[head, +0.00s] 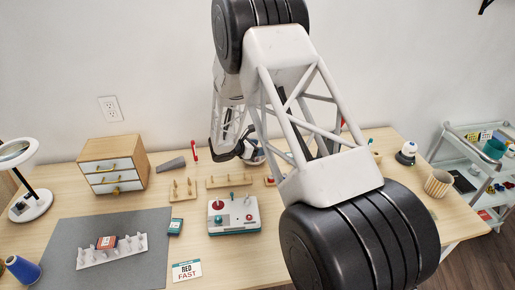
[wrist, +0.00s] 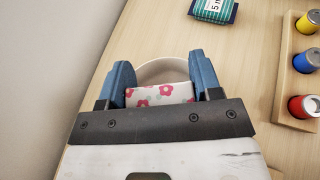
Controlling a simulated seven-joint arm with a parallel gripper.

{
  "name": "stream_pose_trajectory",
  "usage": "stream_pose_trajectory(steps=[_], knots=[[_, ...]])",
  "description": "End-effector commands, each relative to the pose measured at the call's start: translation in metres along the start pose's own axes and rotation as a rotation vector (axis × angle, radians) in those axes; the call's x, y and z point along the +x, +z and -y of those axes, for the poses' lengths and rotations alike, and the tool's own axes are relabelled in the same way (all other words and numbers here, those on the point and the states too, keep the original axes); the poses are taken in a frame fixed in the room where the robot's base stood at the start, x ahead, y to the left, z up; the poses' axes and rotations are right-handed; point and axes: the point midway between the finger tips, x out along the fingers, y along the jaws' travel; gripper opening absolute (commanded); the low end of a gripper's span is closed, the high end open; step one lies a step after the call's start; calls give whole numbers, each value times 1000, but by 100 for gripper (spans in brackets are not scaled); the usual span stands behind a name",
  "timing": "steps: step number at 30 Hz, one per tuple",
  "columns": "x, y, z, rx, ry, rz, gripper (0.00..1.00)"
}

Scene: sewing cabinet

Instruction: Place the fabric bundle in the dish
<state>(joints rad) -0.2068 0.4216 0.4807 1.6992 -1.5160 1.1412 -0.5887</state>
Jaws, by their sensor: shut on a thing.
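In the wrist view, my gripper (wrist: 160,75) has its two blue fingers on either side of a white fabric bundle with pink flowers (wrist: 158,95) and is shut on it. A pale round dish (wrist: 163,66) shows its rim just beyond the bundle, between the fingertips. The bundle overlaps the dish in this view; I cannot tell whether it touches it or hangs above it. The lower part of the dish is hidden by the bundle and gripper. In the head view, my arm hides the bundle and most of this spot.
A wooden rack of coloured spools (wrist: 305,75) and a teal packet (wrist: 214,10) lie right of the dish in the wrist view. In the head view, a small drawer cabinet (head: 113,168), a control box (head: 234,213) and a grey mat (head: 75,232) occupy the table's left and middle.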

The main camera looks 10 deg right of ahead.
Motion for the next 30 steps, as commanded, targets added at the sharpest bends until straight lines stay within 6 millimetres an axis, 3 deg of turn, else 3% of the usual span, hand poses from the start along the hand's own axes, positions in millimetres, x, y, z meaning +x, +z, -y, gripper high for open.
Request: stream_pose_trajectory(steps=[5, 6, 11, 24, 30], knots=[[1, -3, 0, -1, 0, 0, 36], [1, -3, 0, -1, 0, 0, 62], [1, -3, 0, -1, 0, 0, 84], [0, 0, 0, 0, 0, 0, 84], [-15, 0, 0, -1, 1, 0, 84]])
